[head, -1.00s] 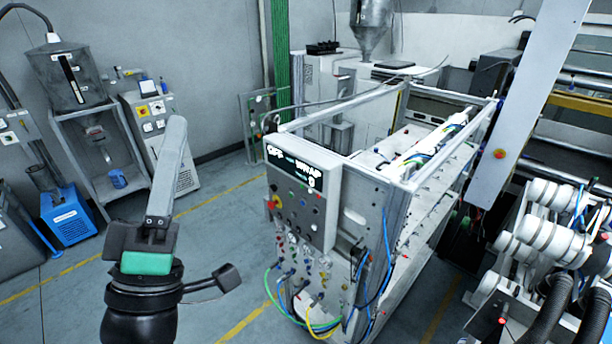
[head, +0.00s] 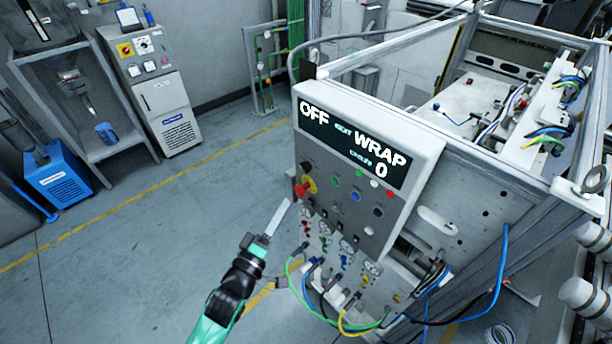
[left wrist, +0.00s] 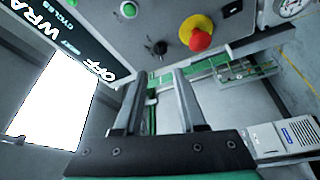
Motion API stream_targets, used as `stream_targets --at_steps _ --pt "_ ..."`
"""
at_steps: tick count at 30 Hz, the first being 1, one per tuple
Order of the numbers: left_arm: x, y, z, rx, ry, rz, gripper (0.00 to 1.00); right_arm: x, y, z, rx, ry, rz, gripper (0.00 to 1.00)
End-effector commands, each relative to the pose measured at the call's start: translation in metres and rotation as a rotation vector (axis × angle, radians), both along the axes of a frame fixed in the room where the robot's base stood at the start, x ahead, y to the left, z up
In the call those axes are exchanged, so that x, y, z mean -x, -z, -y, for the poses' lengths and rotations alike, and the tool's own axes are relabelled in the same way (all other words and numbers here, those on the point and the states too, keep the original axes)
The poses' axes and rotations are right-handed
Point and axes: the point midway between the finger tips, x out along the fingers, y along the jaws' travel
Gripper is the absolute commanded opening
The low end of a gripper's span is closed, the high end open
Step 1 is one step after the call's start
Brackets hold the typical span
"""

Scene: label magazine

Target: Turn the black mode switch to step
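The control panel (head: 350,222) carries a display (head: 352,148) that reads OFF, WRAP and 0. A black knob (head: 307,166), apparently the mode switch, sits at the panel's upper left, above a red mushroom button on a yellow base (head: 305,187). The left wrist view also shows the black knob (left wrist: 160,47) beside the red button (left wrist: 200,38); its pointer direction is too small to read. My left gripper (head: 284,206) is below and left of the knob. In the left wrist view its fingers (left wrist: 159,74) are apart and empty, with the knob beyond the gap. My right gripper is not in view.
More coloured buttons, including a green one (head: 334,180), sit on the panel. Blue, green and yellow cables (head: 345,322) loop below it. A metal frame (head: 400,40) rises behind. The floor (head: 150,255) to the left is clear.

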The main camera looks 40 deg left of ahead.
Motion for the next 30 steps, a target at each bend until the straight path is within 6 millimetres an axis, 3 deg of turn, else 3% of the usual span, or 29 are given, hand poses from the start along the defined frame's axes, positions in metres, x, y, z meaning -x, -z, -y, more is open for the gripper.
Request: stream_targets --at_steps 8,21,30 --pt "-0.008 -0.001 -0.005 -0.001 -0.007 0.002 0.40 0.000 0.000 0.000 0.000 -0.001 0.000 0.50" --pt "-0.092 -0.012 -0.028 -0.002 -0.006 0.004 0.40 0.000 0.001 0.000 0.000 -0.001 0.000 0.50" --pt "-0.111 -0.016 -0.033 -0.001 -0.006 0.003 0.40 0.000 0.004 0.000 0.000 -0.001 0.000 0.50"
